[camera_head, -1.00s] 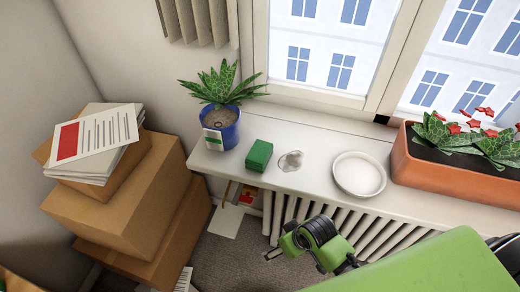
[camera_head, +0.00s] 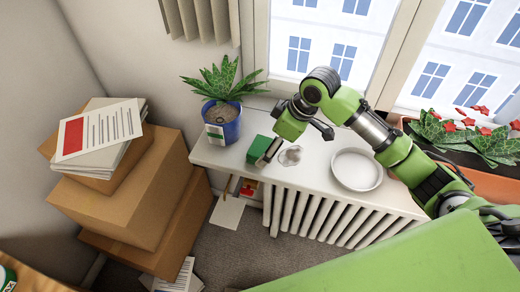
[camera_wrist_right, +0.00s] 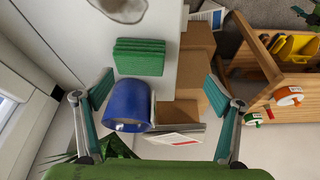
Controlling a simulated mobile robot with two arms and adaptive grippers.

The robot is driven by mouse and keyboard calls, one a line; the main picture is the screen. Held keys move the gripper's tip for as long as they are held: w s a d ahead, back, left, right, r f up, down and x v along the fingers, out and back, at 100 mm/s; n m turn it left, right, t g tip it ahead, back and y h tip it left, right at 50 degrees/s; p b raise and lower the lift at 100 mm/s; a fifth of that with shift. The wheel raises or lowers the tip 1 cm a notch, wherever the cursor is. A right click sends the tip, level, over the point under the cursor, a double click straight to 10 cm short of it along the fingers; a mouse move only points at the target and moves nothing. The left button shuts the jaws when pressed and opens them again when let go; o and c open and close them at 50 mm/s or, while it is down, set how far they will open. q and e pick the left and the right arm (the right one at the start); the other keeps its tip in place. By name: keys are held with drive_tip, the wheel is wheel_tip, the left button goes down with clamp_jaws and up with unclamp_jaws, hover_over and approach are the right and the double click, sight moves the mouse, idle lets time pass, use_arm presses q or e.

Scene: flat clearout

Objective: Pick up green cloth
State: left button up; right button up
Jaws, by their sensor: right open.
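The green cloth (camera_head: 257,148) is a folded stack on the white windowsill, between the blue plant pot and a small clear dish. In the right wrist view the cloth (camera_wrist_right: 139,57) lies flat on the sill, its layered folds showing. My right gripper (camera_head: 296,148) is over the sill, just right of the cloth, and one finger hides part of the cloth's right side. In the right wrist view the open gripper (camera_wrist_right: 160,90) has nothing between its fingers, and the cloth lies beyond the fingertips. My left gripper is not in view.
The blue pot (camera_head: 222,128) with a spiky plant stands left of the cloth. The clear dish (camera_head: 290,156) and a white plate (camera_head: 357,171) are to its right. Cardboard boxes (camera_head: 125,205) are stacked at left. A wooden tool carrier (camera_wrist_right: 262,75) shows in the wrist view.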

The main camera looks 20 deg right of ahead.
approach(261, 147)
drive_tip(key=p+x, duration=0.1)
drive_tip(key=x, duration=0.4)
drive_tip(key=shift+w+f, duration=0.15)
drive_tip(key=p+x, duration=0.2)
drive_tip(key=x, duration=0.2)
drive_tip(key=shift+w+a+f, duration=0.1)
drive_tip(key=shift+a+f, duration=0.05)
drive_tip(key=shift+f, duration=0.2)
drive_tip(key=shift+w+f, duration=0.1)
drive_tip(key=shift+f, duration=0.2)
drive_tip(key=c, duration=1.2)
